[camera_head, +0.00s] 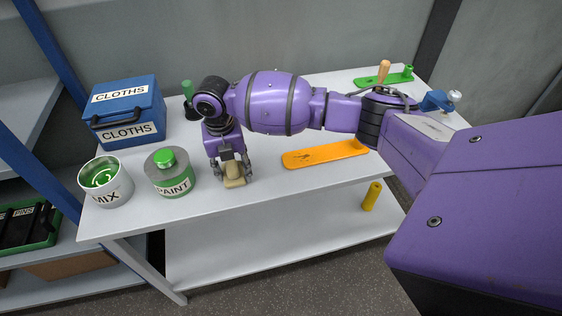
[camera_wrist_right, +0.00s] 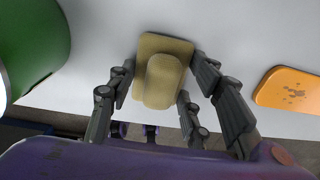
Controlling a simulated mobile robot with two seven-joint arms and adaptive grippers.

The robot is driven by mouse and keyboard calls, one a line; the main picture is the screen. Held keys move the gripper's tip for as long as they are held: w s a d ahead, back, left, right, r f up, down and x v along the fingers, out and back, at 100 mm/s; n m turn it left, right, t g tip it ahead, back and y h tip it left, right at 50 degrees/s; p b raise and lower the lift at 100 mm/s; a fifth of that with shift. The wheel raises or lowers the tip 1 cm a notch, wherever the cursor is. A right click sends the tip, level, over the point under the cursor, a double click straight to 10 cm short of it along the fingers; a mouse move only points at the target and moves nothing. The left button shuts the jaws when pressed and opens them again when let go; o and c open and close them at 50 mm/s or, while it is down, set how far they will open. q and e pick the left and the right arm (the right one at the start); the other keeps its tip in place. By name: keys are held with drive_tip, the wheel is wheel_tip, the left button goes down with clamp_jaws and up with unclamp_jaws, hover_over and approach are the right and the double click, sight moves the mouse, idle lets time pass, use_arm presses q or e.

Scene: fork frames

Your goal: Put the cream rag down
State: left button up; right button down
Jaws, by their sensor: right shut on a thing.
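The cream rag (camera_head: 234,181) is a small folded bundle near the front edge of the white table (camera_head: 280,196). My right gripper (camera_head: 232,167) points down with its fingers on both sides of the rag, shut on it. In the right wrist view the rag (camera_wrist_right: 163,82) shows between the fingers of my right gripper (camera_wrist_right: 164,70), with a flat part spreading beyond a rounded fold. The rag is at or very close to the table top; I cannot tell if it bears on it. My left gripper is not in view.
Left of the rag stand a paint tin (camera_head: 172,181), a mix pot (camera_head: 108,188) and a blue cloths box (camera_head: 126,112). An orange board (camera_head: 318,154) lies to the right, a green one (camera_head: 366,82) at the back right. Bare table lies between the rag and the orange board.

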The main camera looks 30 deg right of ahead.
sight(230, 166)
drive_tip(key=c, duration=0.9)
unclamp_jaws()
drive_tip(key=shift+r, duration=0.1)
drive_tip(key=shift+r, duration=0.3)
wheel_tip(230, 166, up, 12)
drive_tip(key=shift+a+f, duration=0.25)
